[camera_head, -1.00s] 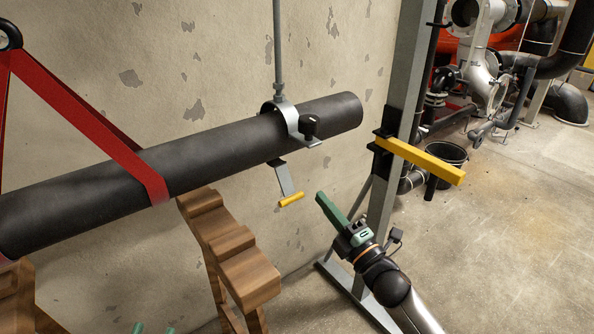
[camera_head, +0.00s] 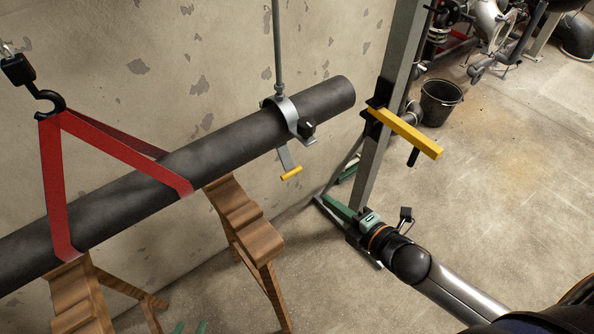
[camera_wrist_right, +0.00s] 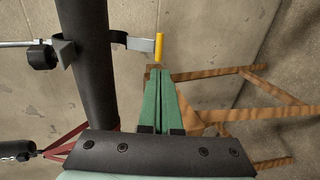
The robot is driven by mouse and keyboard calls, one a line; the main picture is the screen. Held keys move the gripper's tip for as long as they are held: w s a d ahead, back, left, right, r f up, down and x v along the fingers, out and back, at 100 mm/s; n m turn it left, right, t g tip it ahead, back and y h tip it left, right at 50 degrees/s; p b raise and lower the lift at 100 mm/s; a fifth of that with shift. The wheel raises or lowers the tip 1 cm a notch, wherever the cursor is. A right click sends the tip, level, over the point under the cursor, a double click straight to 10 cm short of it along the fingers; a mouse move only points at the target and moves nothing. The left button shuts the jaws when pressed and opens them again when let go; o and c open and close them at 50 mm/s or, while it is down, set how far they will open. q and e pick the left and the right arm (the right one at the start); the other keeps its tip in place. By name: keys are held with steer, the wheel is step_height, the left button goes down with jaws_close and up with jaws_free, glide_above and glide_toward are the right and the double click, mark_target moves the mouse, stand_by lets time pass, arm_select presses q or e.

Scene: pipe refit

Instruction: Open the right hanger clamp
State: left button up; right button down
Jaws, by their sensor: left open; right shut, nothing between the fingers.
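The right hanger clamp (camera_head: 284,108) is a grey metal band around the black pipe (camera_head: 318,100), hung on a thin rod, with a black knob (camera_head: 306,129) at its front. Its lower strap hangs down below the pipe and ends in a yellow grip (camera_head: 291,174), apart from the knob. The clamp (camera_wrist_right: 66,50) and yellow grip (camera_wrist_right: 159,47) also show in the right wrist view. My right gripper (camera_head: 322,202) is shut and empty, below and right of the yellow grip. My left gripper (camera_head: 190,328) is open; only its green fingertips show at the bottom edge.
A red sling (camera_head: 58,190) on a black hook (camera_head: 48,103) loops around the pipe. Wooden trestles (camera_head: 255,238) stand below it. A grey post (camera_head: 386,115) with a yellow bar (camera_head: 405,132) rises right of the pipe end. A black bucket (camera_head: 440,101) stands behind. Floor at right is clear.

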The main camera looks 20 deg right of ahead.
steer(key=x, duration=1.3)
steer(key=shift+w+a+f, duration=0.1)
steer(key=shift+f, duration=0.05)
